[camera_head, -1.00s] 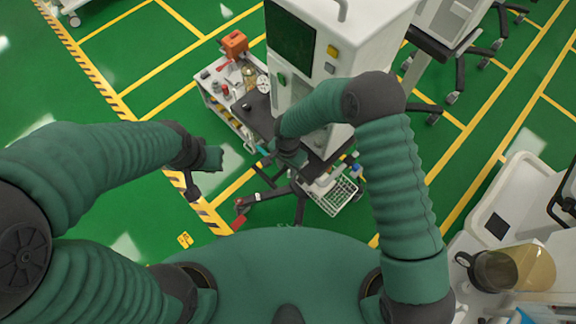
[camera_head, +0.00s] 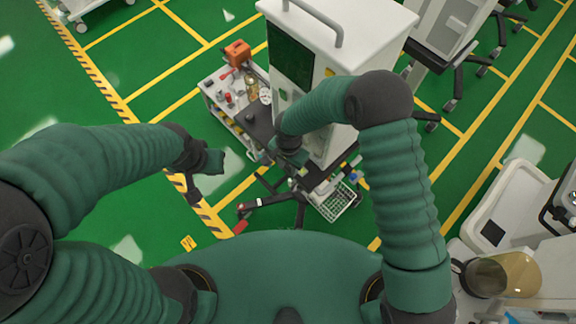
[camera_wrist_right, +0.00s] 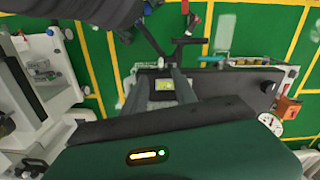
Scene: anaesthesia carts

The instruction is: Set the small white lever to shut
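I cannot make out the small white lever in either view. The white anaesthesia machine (camera_head: 355,38) with a dark screen stands in front of me in the head view. My right gripper (camera_head: 289,153) is close to the machine's front, below the screen; the arm covers part of the machine. In the right wrist view, my green wrist housing fills the bottom, and grey bars around a small lit display lie beyond it; whether the fingers are apart is unclear. My left gripper (camera_head: 203,178) hangs over the floor, left of the machine, touching nothing visible; its opening is unclear.
A side table (camera_head: 222,112) with small bottles, an orange box (camera_head: 237,53) and a round gauge stands left of the machine. A wire basket (camera_head: 337,201) hangs low at its front. A white counter with a jug (camera_head: 500,273) is at right.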

